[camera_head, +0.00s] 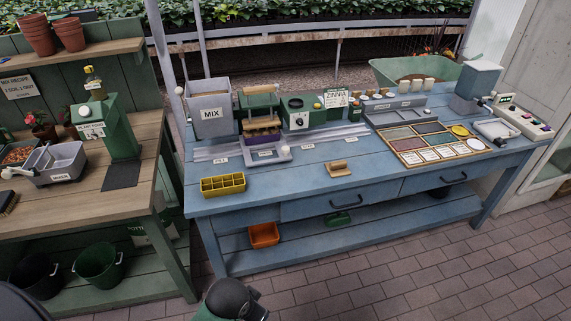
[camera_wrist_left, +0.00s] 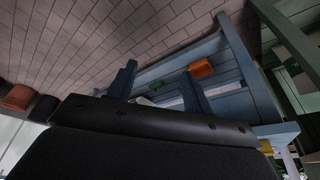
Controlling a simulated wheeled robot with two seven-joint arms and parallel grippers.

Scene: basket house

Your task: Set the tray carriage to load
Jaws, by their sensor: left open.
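A yellow cell tray (camera_head: 223,185) and a tan wooden block (camera_head: 338,169) lie in front of the rail. The grey MIX bin (camera_head: 210,107) stands behind its left part. A seed panel (camera_head: 428,143) fills the right. The bench front between them is mostly clear.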

